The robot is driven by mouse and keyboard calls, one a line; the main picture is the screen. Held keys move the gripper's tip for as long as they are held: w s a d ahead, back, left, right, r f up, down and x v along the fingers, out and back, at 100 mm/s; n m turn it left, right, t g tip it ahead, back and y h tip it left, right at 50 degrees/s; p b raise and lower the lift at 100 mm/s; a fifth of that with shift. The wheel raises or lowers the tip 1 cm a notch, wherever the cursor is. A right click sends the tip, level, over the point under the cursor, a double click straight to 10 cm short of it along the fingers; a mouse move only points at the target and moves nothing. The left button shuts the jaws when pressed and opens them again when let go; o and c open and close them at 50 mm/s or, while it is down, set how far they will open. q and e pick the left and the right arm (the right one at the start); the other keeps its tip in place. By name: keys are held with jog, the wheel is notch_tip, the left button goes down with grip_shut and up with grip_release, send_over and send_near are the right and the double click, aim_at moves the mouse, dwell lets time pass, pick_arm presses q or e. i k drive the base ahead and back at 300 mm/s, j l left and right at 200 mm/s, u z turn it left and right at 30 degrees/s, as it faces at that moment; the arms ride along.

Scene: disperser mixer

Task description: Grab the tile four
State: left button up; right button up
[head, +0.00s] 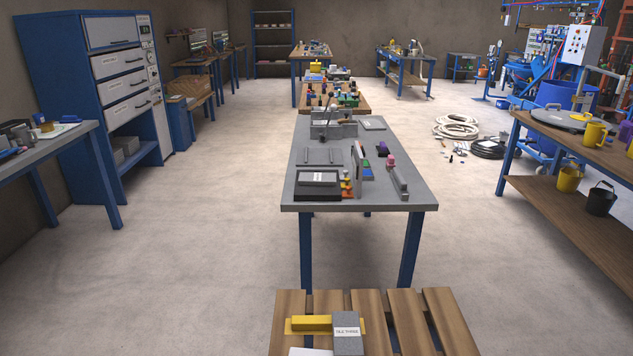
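A grey block with a white label that appears to read "TILE THREE" (346,335) lies on the wooden pallet (447,320) at the bottom of the head view. A yellow piece (311,324) lies beside it on the left. A whitish piece (310,352) is cut off by the bottom edge, and I cannot read any label on it. I cannot pick out a tile marked four. Neither of my grippers shows in this view.
A grey-topped table with blue legs (410,190) stands behind the pallet, with a dark labelled plate (318,181) and small parts on it. A wooden bench (560,205) stands at right, a blue cabinet (80,95) at left.

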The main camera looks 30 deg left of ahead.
aim_at(305, 179)
jog(key=j, duration=0.5)
jog(key=k+j, duration=0.1)
jog(key=j, duration=0.45)
jog(key=i+j+z, duration=0.1)
jog(key=j+z, duration=0.15)
jog(key=j, duration=0.8)
jog(key=j+z, duration=0.25)
jog(key=j, duration=0.85)
jog(key=i+j+z, duration=0.1)
jog(key=j, duration=0.25)
jog(key=i+j, duration=0.2)
jog(key=j, duration=0.15)
jog(key=i+j+z, duration=0.15)
jog(key=j, duration=0.2)
jog(key=i+j, duration=0.15)
jog(key=j, duration=0.2)
jog(key=i+j+z, duration=0.15)
jog(key=j, duration=0.2)
jog(key=i+j, duration=0.1)
jog(key=j, duration=0.15)
jog(key=i+j, duration=0.15)
jog(key=j, duration=0.15)
jog(key=i+j, duration=0.1)
jog(key=j, duration=0.15)
